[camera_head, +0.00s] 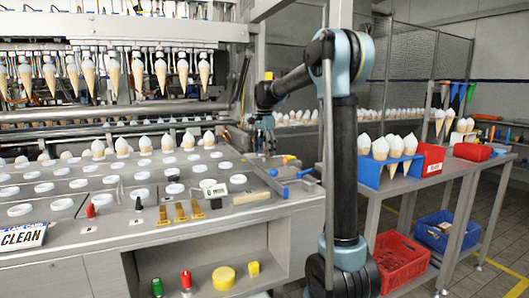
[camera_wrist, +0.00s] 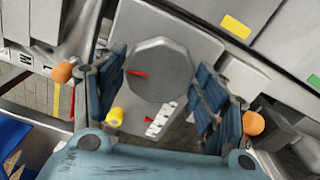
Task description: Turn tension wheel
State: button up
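A grey, many-sided wheel (camera_wrist: 160,62), which looks like the tension wheel, sits on a flat grey plate in the wrist view. A short red mark points left on its face. My gripper (camera_wrist: 160,95) is open, with one blue finger on each side of the wheel in the picture. A gap shows between each finger and the wheel's rim, and I cannot tell how far above it the fingers are. In the head view my gripper (camera_head: 265,138) hangs at the machine's right end, and the wheel cannot be made out there.
A yellow knob (camera_wrist: 115,117) and a white strip with dark marks lie close to the wheel. In the head view, the machine's top plate (camera_head: 120,228) holds cones, tools and a CLEAN sign (camera_head: 22,236). A cart with a blue cone holder (camera_head: 370,172) and a red crate (camera_head: 400,262) stands right.

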jog(key=shift+c, duration=1.2)
